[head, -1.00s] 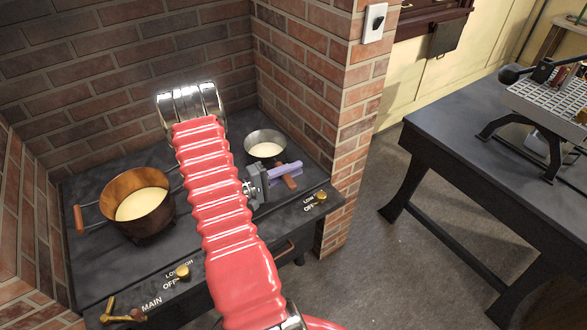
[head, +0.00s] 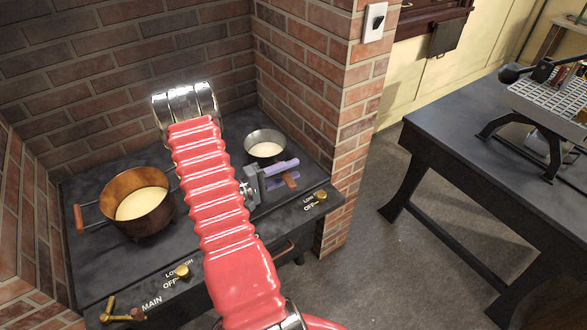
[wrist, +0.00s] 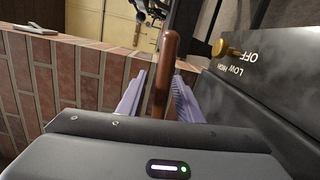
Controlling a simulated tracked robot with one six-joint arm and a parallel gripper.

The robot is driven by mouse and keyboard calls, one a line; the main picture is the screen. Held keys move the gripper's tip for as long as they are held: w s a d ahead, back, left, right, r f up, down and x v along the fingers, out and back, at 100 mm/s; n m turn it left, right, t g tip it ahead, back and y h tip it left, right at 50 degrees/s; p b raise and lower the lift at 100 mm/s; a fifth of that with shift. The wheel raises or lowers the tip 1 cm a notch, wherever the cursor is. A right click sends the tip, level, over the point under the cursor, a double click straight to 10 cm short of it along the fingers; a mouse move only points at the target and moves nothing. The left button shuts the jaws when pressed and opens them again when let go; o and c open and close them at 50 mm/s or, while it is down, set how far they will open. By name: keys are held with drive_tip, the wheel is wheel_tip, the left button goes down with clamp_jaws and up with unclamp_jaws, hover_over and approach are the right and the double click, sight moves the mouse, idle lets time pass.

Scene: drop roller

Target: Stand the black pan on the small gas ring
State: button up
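The small dark pan (head: 265,146), with pale contents, sits upright at the back right of the stove top. Its brown handle (head: 291,180) points toward the front right. My gripper (head: 284,174) is at this handle, with its purple fingers apart on either side of it. In the wrist view the handle (wrist: 165,75) stands between the open fingers, with a gap visible on its left side. The pan's bowl is outside the wrist view. The small gas ring cannot be made out; whether the pan rests on it is hidden.
A copper pot (head: 138,200) with pale contents stands at the left of the stove top (head: 110,265). Brass knobs (head: 183,271) line the front edge. Brick walls enclose the back and sides. A dark table (head: 450,130) stands across the floor at right.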

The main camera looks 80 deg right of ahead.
drive_tip(key=v, duration=1.1)
idle(0.6)
drive_tip(key=shift+s, duration=0.15)
